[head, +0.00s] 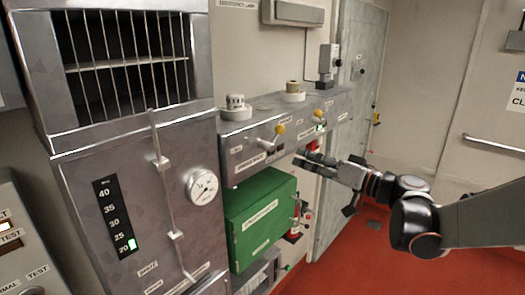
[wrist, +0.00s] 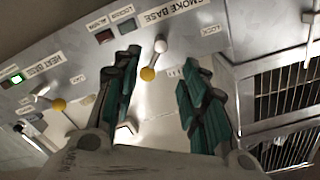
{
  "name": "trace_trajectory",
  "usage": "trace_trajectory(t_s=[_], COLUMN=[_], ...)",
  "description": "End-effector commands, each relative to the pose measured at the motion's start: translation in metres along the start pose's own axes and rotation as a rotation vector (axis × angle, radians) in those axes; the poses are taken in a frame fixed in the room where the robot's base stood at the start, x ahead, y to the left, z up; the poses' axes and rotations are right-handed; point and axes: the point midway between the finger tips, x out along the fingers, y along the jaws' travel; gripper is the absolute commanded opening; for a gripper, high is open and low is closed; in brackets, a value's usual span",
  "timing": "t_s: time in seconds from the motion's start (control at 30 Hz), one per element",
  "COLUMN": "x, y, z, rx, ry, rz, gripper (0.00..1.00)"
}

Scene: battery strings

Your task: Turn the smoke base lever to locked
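The smoke base lever has a yellow knob (wrist: 148,74) and a pale pivot, under the SMOKE BASE label (wrist: 165,14) in the wrist view. In the head view its yellow knob (head: 280,129) is the left one on the grey panel. My gripper (wrist: 160,72) is open, its green-padded fingers on either side of the knob in the wrist view. Contact is not clear. In the head view my gripper (head: 302,160) is in front of the panel, below and right of that knob. The lamps by the smoke base label look dark.
The heat base lever (wrist: 58,104) is to the left in the wrist view, with a lit green lamp (wrist: 17,78). A green box (head: 261,217) is below the panel. The barred cabinet (head: 140,195) stands left. Red floor (head: 410,272) is open at right.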

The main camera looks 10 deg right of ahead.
Motion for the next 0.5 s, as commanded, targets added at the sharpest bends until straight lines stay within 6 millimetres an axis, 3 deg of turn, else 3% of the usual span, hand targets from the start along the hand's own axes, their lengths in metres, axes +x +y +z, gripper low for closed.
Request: trace_trajectory(t_s=[0.5], x=[0.092], y=[-0.002], z=[0.000], rx=[0.001], ry=[-0.005], rz=[-0.003], gripper=[0.40])
